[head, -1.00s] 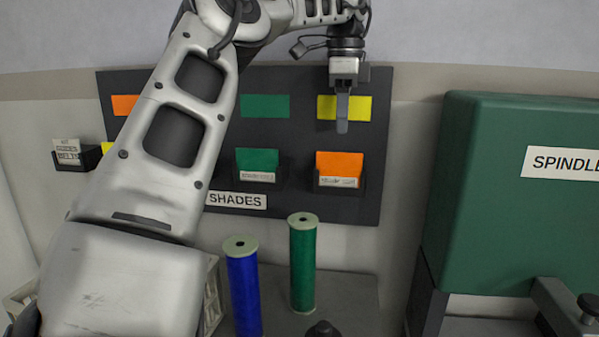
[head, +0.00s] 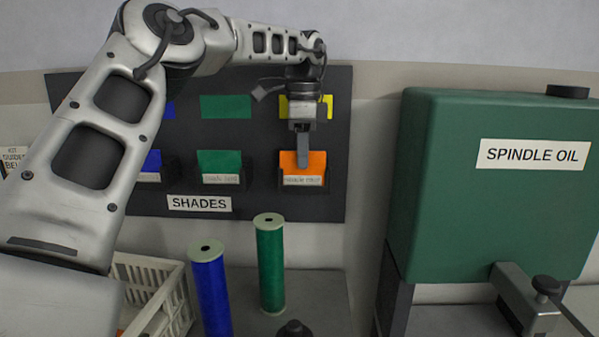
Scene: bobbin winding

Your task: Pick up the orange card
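The orange card (head: 316,161) stands upright in the right-hand pocket of the dark SHADES board (head: 260,205), below the yellow swatch. A white label strip shows across its lower part. My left gripper (head: 303,164) points down in front of the card, and its fingers overlap the card's upper middle in the picture. The fingers are seen edge-on as one grey bar, so I cannot tell their gap or whether they touch the card. My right gripper is not in view.
A green card (head: 219,162) and a blue card (head: 152,161) stand in pockets to the left. Blue (head: 211,292) and green (head: 270,265) bobbins stand below, beside a pale crate (head: 150,272). A green SPINDLE OIL tank (head: 480,210) fills the right.

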